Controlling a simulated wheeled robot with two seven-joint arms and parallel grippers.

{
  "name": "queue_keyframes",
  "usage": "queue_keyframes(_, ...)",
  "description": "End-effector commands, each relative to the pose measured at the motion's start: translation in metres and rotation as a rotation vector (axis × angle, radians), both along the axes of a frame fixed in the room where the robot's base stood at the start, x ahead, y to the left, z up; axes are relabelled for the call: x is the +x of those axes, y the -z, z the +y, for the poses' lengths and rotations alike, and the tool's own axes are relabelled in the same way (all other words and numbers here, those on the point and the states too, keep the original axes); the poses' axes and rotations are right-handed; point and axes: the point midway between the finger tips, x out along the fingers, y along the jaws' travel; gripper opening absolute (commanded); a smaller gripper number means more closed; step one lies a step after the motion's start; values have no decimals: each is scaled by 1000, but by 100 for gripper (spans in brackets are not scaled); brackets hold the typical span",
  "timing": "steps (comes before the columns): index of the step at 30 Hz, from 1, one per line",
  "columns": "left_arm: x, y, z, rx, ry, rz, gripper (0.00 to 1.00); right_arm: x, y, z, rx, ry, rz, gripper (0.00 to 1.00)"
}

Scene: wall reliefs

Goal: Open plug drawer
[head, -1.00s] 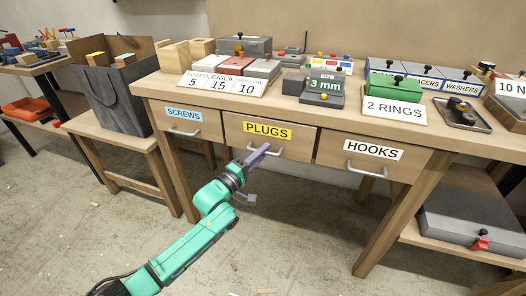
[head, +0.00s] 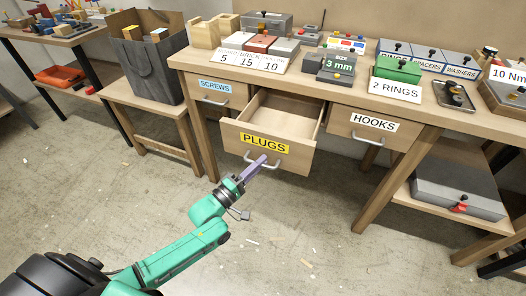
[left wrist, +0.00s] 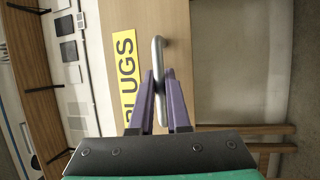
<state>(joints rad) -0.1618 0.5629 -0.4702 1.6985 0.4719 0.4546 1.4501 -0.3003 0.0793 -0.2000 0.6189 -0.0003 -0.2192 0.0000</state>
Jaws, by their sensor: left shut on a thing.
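The plug drawer (head: 291,151), with a yellow PLUGS label (head: 264,143), stands pulled well out of the workbench, and its inside looks empty where I can see it. My left gripper (head: 262,162) is at the drawer's front, shut on its metal handle (head: 273,164). In the left wrist view the two purple fingers (left wrist: 160,100) are on either side of the handle bar (left wrist: 158,62), with the yellow label (left wrist: 127,80) beside it. My right gripper is not in view.
The screws drawer (head: 238,95) and the hooks drawer (head: 340,122) flank it, both closed. The bench top (head: 300,82) holds boxes and signs. A grey bag (head: 152,70) stands on a low table at left. The floor in front is clear apart from small scraps.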

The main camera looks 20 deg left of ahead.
Motion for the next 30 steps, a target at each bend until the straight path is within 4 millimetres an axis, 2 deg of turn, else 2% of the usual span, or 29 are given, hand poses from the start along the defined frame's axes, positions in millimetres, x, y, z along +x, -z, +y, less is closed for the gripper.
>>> queue_keyframes(6,-7,-1,1,2,0,-3,0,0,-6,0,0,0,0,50)
queue_keyframes(16,-8,-1,1,1,-1,-4,0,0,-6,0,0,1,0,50)
queue_keyframes(17,-8,-1,1,0,-1,-4,19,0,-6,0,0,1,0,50)
queue_keyframes(18,-8,-1,1,0,-1,-4,27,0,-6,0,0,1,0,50)
queue_keyframes(30,-14,1,4,0,0,-1,27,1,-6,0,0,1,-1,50)
